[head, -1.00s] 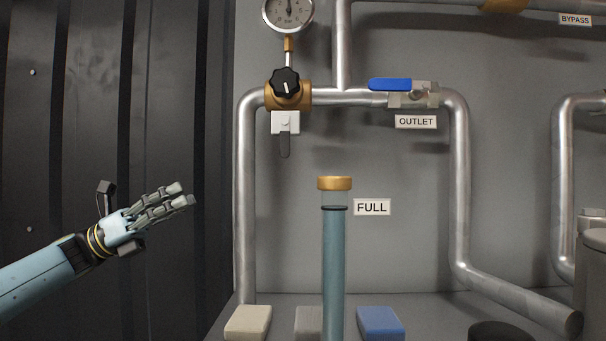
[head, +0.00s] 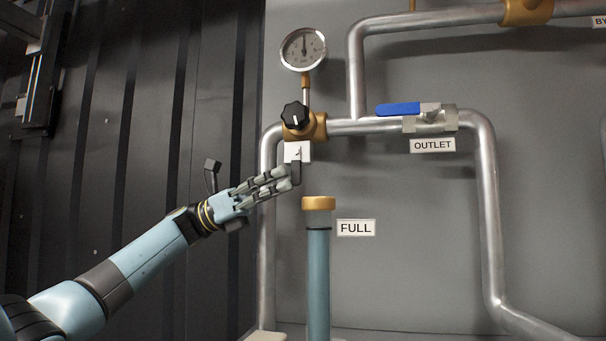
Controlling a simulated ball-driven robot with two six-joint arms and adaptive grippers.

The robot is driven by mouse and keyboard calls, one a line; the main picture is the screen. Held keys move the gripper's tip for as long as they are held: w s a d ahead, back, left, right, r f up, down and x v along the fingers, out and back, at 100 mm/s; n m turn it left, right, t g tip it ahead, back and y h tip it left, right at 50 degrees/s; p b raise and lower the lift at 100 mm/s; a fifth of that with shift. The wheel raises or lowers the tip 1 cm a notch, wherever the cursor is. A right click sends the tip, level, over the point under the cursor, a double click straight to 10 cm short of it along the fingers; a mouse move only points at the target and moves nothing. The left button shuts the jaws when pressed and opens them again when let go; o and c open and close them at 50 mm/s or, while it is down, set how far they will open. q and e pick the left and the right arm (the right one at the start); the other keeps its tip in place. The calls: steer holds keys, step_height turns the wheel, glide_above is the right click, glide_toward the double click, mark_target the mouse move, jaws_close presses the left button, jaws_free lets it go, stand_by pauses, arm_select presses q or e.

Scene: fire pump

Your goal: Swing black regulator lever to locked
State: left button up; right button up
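The fingers lie close together, pointing right and slightly up. I cannot tell whether they touch the lever or are open or shut. My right gripper is not in view.
A gauge (head: 303,49) stands above the regulator. A blue-handled outlet valve (head: 398,109) is on the pipe to the right. A blue tube with a brass cap (head: 319,203) stands just below right of my fingertips, beside a FULL label (head: 356,228). A dark ribbed wall (head: 130,130) is at left.

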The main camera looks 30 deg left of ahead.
mark_target(300, 174)
arm_select(q)
steer(key=x, duration=0.4)
steer(key=shift+d+r, duration=0.1)
jaws_close()
